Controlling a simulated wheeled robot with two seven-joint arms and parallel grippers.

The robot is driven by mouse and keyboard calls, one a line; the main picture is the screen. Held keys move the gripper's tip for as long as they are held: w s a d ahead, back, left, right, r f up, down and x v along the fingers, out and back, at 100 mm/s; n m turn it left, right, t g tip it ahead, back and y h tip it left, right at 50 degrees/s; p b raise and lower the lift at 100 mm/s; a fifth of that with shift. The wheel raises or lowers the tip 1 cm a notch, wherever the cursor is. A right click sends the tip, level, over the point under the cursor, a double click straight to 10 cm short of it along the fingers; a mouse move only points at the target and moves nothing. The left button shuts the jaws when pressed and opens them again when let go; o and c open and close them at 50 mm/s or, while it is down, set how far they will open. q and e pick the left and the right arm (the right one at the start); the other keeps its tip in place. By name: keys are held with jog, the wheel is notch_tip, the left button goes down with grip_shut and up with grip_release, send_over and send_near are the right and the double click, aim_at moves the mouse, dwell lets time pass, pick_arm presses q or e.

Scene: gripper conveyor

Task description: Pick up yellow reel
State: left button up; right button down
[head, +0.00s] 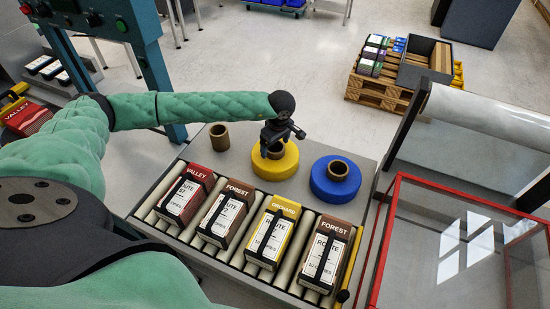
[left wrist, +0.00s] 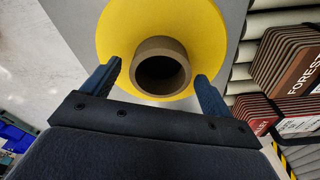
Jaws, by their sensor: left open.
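The yellow reel (head: 287,169) lies flat on the grey table behind the roller conveyor. It has a brown tube core standing up at its middle. My left gripper (head: 280,143) is over the reel and hides part of it in the head view. In the left wrist view the yellow reel (left wrist: 205,28) fills the upper middle, with its brown core (left wrist: 160,47). My right gripper does not show.
A blue reel (head: 322,185) with a brown core lies right of the yellow one. A brown tube (head: 219,136) stands to its left. A red-framed case (head: 375,255) stands at right.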

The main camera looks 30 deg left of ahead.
pick_arm(q)
grip_shut()
jog(key=shift+r, duration=0.1)
jog(key=shift+r, duration=0.1)
dwell(0.3)
